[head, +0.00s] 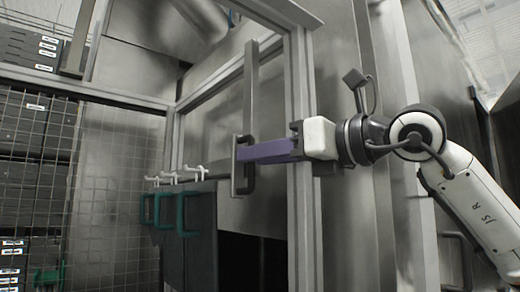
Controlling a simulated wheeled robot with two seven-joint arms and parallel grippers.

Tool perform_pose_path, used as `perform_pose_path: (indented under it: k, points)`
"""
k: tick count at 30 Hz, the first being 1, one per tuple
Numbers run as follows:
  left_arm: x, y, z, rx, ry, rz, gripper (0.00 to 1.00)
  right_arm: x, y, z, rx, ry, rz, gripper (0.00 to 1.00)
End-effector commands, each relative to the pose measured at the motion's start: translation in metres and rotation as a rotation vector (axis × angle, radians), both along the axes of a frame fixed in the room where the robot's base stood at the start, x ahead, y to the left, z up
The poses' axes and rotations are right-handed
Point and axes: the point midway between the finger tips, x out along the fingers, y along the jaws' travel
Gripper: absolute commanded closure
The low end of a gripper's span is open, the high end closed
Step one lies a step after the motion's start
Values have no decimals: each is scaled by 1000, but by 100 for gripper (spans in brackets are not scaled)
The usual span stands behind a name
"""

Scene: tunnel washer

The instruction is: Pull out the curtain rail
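The curtain rail ends at the front in a pale metal plate with a black D-shaped handle (248,178), at mid-picture. Behind it, white hooks (183,173) and dark hanging panels (201,240) with teal handles (184,214) line up along the rail. My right gripper (243,153) comes in from the right past the frame post. Its long purple fingers reach the upper part of the black handle and overlap it in the picture. The fingers show side-on as one piece, so I cannot tell whether they are closed on the handle. My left gripper is out of view.
A metal frame post (301,205) stands close behind my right gripper. A wire mesh panel (115,190) is at the left, with dark crates (30,52) stacked behind it. Large metal machine walls (345,225) fill the right and back.

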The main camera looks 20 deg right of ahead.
Motion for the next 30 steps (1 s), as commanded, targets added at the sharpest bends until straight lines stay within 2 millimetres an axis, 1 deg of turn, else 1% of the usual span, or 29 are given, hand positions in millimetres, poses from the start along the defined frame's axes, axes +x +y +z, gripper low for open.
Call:
perform_pose_path:
  k: [3,10,11,15,16,25,28,30]
  points:
    - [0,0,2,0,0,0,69,5,3,0,-1,1,0,71]
    - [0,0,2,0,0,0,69,5,4,-1,0,0,0,71]
    - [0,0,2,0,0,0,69,5,4,-1,0,0,0,72]
    - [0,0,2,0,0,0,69,5,4,-1,0,0,0,96]
    - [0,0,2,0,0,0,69,5,4,-1,0,0,0,100]
    - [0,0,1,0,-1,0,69,4,3,-1,0,0,1,100]
    - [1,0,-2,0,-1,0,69,-2,4,-1,1,-1,7,100]
    - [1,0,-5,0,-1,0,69,-9,4,-2,1,-2,13,100]
